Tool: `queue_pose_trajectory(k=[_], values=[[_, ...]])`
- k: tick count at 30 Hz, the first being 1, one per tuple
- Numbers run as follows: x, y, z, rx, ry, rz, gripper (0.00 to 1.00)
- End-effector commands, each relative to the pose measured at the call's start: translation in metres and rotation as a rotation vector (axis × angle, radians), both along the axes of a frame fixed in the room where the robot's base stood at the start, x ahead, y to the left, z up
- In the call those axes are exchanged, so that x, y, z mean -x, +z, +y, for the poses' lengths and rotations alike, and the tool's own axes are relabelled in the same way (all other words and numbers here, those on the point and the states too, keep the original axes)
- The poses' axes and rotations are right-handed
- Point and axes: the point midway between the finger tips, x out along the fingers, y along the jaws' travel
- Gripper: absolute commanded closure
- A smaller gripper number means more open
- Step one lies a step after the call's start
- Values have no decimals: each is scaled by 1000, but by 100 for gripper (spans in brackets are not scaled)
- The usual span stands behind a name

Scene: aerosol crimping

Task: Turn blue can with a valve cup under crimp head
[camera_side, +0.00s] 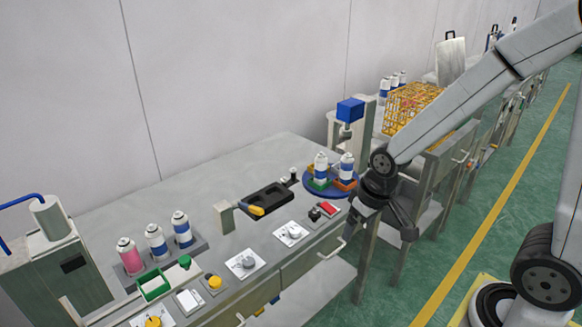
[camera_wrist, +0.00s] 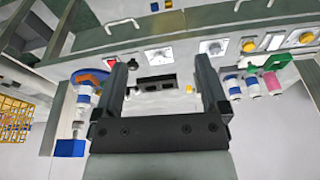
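A round blue turntable (camera_side: 309,187) stands at the right end of the bench, with two white cans with blue bands on it. The left can (camera_side: 321,170) sits at a green holder and the right can (camera_side: 347,168) at an orange one. Valve cups are too small to make out. The blue crimp head (camera_side: 350,109) stands on a grey post behind the turntable. The turntable also shows at left in the upside-down wrist view (camera_wrist: 90,75). My gripper (camera_side: 383,230) is in front of the turntable, apart from it. Its fingers are spread and empty in the wrist view (camera_wrist: 160,65).
A rack (camera_side: 203,246) holds a pink can (camera_side: 130,256) and two white-blue cans. A black tray (camera_side: 265,200) lies mid-bench. Knobs (camera_side: 290,232) and a red switch (camera_side: 328,208) line the front. A yellow wire basket (camera_side: 405,105) stands on the table behind.

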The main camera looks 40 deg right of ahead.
Motion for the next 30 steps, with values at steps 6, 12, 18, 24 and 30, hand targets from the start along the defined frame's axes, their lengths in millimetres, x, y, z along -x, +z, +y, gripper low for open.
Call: queue_pose_trajectory(k=[6,12,18,24,30], values=[[-49,-4,-14,-21,-135,34,6],[-97,-13,-31,-42,-283,66,6],[-140,-28,-52,-60,-428,100,6],[-178,-48,-75,-76,-577,131,6],[-209,-72,-99,-89,-722,162,6]])
